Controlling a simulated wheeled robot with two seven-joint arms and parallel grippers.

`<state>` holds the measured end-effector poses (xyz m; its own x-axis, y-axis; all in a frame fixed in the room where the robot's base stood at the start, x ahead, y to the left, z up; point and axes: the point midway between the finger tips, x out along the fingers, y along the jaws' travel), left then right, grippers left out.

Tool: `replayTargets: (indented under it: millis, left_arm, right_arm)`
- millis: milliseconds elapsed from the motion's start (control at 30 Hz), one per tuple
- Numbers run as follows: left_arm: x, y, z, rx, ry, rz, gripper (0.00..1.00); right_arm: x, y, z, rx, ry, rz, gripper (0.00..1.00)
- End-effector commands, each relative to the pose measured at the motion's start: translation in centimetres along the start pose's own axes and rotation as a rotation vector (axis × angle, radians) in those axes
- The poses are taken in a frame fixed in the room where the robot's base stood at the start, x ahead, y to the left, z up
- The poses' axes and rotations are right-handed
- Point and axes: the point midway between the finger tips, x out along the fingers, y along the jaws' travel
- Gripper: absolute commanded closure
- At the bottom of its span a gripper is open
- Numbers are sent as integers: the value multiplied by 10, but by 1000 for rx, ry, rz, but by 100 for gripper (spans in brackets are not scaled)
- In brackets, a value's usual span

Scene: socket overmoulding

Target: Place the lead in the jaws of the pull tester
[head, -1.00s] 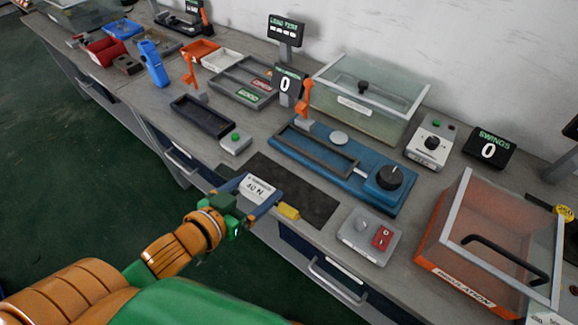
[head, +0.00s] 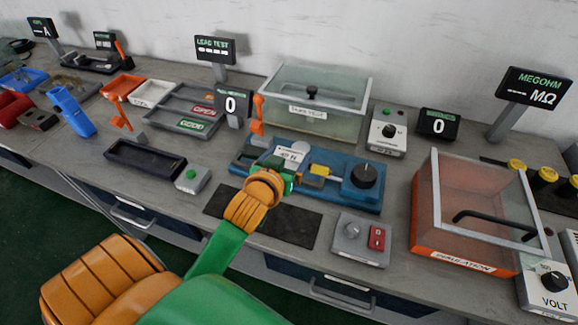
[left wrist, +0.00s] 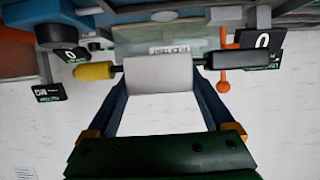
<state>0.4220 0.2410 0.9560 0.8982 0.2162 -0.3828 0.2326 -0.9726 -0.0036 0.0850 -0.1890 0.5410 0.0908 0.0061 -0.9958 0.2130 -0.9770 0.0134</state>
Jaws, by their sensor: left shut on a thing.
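My left gripper (head: 296,166) is shut on the lead, which has a pale tag (head: 290,153) reading "40 N" and a yellow end (head: 320,170). In the left wrist view the lead lies crosswise at the fingertips, with its yellow end (left wrist: 95,71) at left and a dark end (left wrist: 222,61) at right. The pull tester is a blue base (head: 345,198) with a black knob (head: 364,175) and an orange lever (head: 257,115). The lead is over its middle; the gripper hides part of the jaws, and I cannot tell whether it touches them. My right gripper is out of view.
A glass-lidded box (head: 315,100) stands behind the tester. A dark mat (head: 290,225) and a grey switch box (head: 360,240) lie in front. An orange insulation box (head: 465,240) stands at right, a dark tray (head: 145,158) at left.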

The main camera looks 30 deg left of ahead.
Motion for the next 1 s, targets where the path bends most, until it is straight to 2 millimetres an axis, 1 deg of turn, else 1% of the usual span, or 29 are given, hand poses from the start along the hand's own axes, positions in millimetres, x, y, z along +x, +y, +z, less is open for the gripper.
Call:
replayTargets:
  millis: [33,67,100,200,300,367,400,500,567,900,933,967,1000]
  left_arm:
    - [16,-9,-1,7,-1,-5,71]
    - [26,-15,-1,5,0,-6,71]
    - [39,-19,9,2,-3,-3,71]
    - [64,-28,25,1,-1,-2,71]
    - [79,-33,33,0,1,0,71]
    - [85,-35,37,0,1,0,71]
    - [91,-38,42,0,0,-1,71]
    - [98,-37,60,-2,-2,1,71]
    - [100,-36,66,0,0,1,71]
    - [101,-36,70,0,1,2,71]
    - [101,-36,70,0,1,2,8]
    - [101,-36,69,0,1,2,0]
    - [101,-36,69,0,1,2,0]
  right_arm:
    - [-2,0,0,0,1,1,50]
    - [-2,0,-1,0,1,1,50]
    - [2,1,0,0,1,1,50]
    - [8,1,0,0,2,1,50]
    - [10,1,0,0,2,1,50]
    - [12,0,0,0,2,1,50]
    - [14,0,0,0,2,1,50]
    - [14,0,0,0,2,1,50]
    - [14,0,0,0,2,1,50]
    - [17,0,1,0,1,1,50]
    - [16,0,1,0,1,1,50]
    - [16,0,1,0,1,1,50]
    - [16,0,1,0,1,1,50]
